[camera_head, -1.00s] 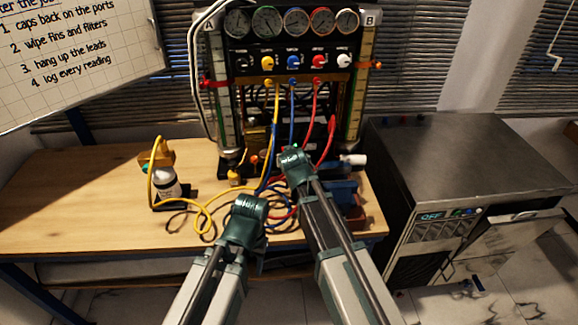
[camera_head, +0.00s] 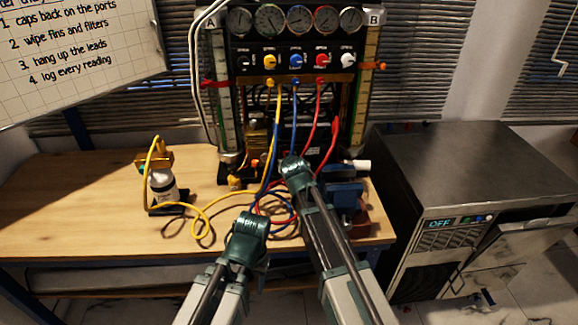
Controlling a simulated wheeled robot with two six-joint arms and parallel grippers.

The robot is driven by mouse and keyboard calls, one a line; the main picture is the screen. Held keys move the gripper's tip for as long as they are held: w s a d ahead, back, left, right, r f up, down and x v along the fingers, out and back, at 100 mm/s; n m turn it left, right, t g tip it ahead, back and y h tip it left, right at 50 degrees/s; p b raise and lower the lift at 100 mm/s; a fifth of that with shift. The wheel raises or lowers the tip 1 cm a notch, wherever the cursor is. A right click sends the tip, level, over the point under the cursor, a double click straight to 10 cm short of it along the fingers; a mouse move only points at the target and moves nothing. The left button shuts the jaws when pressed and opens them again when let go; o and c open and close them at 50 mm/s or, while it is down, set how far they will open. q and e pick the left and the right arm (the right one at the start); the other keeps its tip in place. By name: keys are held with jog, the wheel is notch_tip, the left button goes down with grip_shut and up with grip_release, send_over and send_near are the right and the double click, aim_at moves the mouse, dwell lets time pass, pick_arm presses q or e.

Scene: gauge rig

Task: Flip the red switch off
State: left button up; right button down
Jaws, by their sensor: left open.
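The gauge rig (camera_head: 295,42) stands at the back of the bench, with a row of gauges above coloured knobs. A red knob (camera_head: 321,60) sits in the panel's knob row, between a blue and a white one. I cannot make out a separate red switch for certain. My left gripper (camera_head: 251,226) is open, low in front of the rig, over the bench's front part and apart from the panel; its fingertips are hard to see. My right arm's dark green end (camera_head: 297,170) is further forward, below the panel, and its jaws cannot be made out.
Yellow, blue and red hoses (camera_head: 293,115) hang from the rig and loop on the bench (camera_head: 75,190). A blue vise-like block (camera_head: 345,194) is at the bench's right end. A grey machine (camera_head: 465,170) reading OFF stands right.

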jog(key=shift+w+r, duration=0.15)
jog(key=shift+r, duration=0.1)
jog(key=shift+r+p, duration=0.65)
jog(key=shift+p, duration=0.15)
jog(key=r+p+v, duration=0.1)
jog(key=p+v, duration=0.7)
jog(key=v, duration=0.6)
jog(key=shift+w, duration=0.4)
